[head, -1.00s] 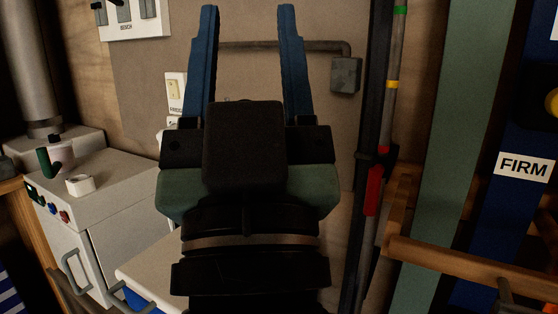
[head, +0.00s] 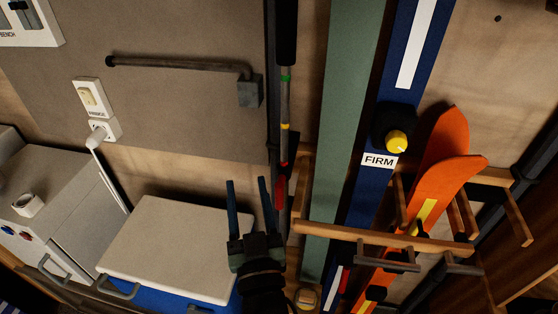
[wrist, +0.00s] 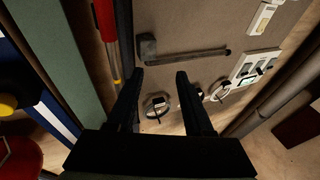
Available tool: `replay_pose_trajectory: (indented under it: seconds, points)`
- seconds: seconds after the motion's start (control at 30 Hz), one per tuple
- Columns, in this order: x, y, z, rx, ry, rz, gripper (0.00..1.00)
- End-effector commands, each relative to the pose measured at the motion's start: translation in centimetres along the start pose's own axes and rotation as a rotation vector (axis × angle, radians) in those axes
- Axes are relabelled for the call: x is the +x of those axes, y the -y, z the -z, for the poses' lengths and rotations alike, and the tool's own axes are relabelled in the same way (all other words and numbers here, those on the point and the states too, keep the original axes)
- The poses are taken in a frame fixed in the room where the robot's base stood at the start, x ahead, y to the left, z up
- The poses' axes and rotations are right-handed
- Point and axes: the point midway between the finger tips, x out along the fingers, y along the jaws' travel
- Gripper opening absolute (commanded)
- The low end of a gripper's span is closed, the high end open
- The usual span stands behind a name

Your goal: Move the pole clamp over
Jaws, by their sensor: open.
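A thin upright pole (head: 285,108) has green, yellow and red bands. A long red piece (head: 281,186) on its lower part looks like the pole clamp; it also shows at the top left of the wrist view (wrist: 105,20). My gripper (head: 248,180) is open and empty. In the head view its fingers point up, just left of the red piece and apart from it. In the wrist view the open fingers (wrist: 160,73) face the wall panel, and the red piece is left of them.
A green board (head: 340,120), a blue board marked FIRM (head: 380,180) and a wooden rack (head: 385,237) with orange skis (head: 440,170) stand right of the pole. A dark hammer-shaped bar (head: 180,65) is on the wall. A white-lidded box (head: 170,245) is at lower left.

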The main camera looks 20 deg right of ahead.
Motion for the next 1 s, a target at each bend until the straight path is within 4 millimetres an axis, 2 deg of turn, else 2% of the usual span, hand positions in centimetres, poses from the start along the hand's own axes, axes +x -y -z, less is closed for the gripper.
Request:
replay_pose_trajectory:
  seconds: [0.03, 0.33, 0.4, 0.53, 0.63, 0.73, 1.0]
  points:
    - [-0.7, -0.7, 0.5, -0.002, 0.041, -0.017, 0.52]
    - [-7.8, -3.8, -2.9, -0.015, 0.195, -0.107, 0.52]
    - [-9.0, -4.1, -3.3, -0.018, 0.215, -0.120, 0.52]
    - [-10.2, -4.4, -3.9, -0.021, 0.232, -0.132, 0.52]
    - [-10.0, -4.6, -4.2, -0.021, 0.234, -0.135, 0.52]
    - [-9.0, -4.7, -4.4, -0.021, 0.232, -0.134, 0.52]
    - [-4.5, -5.3, -5.4, -0.021, 0.231, -0.134, 0.52]
